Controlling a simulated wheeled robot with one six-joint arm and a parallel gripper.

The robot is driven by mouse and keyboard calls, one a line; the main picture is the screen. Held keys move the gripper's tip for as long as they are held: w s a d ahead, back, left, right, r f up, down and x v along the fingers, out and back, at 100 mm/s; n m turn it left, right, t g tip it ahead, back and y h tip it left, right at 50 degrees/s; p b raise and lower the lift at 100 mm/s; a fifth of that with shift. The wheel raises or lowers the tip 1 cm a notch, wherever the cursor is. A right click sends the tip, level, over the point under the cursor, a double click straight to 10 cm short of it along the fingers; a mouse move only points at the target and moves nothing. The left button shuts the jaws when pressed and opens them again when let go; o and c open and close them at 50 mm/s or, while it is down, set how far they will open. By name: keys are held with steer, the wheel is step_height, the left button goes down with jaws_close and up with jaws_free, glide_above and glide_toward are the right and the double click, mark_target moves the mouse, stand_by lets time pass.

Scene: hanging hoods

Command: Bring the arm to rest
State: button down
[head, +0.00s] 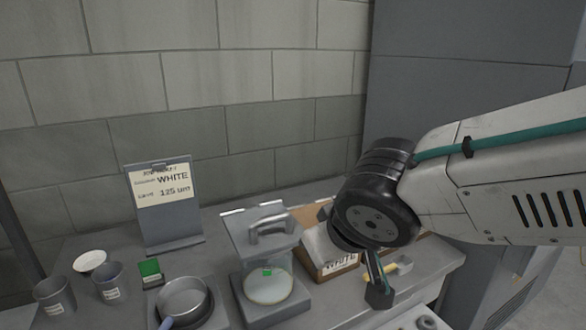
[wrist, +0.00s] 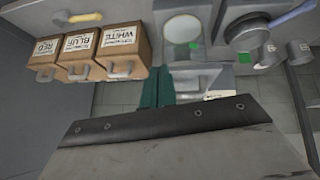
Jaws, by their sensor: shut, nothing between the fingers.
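My gripper (head: 379,292) hangs from the dark wrist joint of my arm at the right of the head view, over the front part of the bench. Its fingers point down and are shut with nothing held. In the wrist view the teal fingers (wrist: 157,86) show side by side, partly hidden behind a dark riveted edge. My arm reaches in from the right edge of the head view, bent at the wrist.
A WHITE-labelled box (head: 334,266) stands behind my wrist; boxes labelled RED (wrist: 45,58) and BLUE (wrist: 82,50) stand beside it. A balance (head: 268,290), a pan (head: 184,300), cups (head: 110,281) and a sign stand (head: 168,215) occupy the bench further left.

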steer(key=s+d+m+g+h, duration=0.1)
steer(key=s+d+m+g, duration=0.1)
steer(key=s+d, duration=0.5)
steer(key=s+d+m+g+h, duration=0.1)
steer(key=s+d+m+g, duration=0.2)
steer(key=d, duration=1.1)
steer(key=s+m, duration=0.1)
steer(key=s, duration=0.2)
steer(key=shift+s+g, duration=0.3)
steer(key=shift+s, duration=0.05)
